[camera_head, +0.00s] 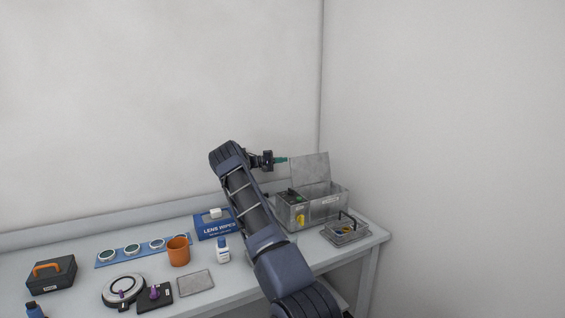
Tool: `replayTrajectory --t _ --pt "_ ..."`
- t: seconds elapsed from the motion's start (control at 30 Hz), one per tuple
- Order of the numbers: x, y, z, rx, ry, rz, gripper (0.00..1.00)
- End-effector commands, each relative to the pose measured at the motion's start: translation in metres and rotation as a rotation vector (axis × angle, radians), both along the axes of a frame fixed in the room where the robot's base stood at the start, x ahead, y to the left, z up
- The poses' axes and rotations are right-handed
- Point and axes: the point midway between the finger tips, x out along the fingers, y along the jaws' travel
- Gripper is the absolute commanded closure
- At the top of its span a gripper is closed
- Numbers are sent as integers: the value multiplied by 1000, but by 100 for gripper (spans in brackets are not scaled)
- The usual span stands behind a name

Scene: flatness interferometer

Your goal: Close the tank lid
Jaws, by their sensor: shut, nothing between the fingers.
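The tank (325,208) is a grey metal box at the right end of the bench, with a yellow tag or knob on its front. Its flat grey lid (310,169) stands up, raised above the tank's back part. My gripper (285,160), with greenish fingertips, is shut and empty. It points right, and its tips appear close to the lid's left edge. I cannot tell whether they touch it.
A wire basket (345,232) with a dark handle stands right of the tank. Left of my arm are a blue lens wipes box (213,226), a white bottle (223,250), an orange cup (178,252) and a flat grey plate (195,283). Walls close off the back and right.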

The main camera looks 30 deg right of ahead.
Motion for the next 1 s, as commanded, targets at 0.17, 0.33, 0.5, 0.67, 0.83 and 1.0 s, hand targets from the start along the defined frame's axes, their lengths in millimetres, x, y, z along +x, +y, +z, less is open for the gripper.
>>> replayTrajectory --t 0.17,0.33,0.5,0.67,0.83,1.0 --pt "-9 -32 1 0 0 -2 100" --pt "-16 -57 1 1 0 -1 100" --pt "-27 -68 3 2 0 0 100" --pt "-43 -68 4 2 1 0 100" --pt "-54 -67 4 2 1 0 100" --pt "-58 -67 4 1 0 1 100"
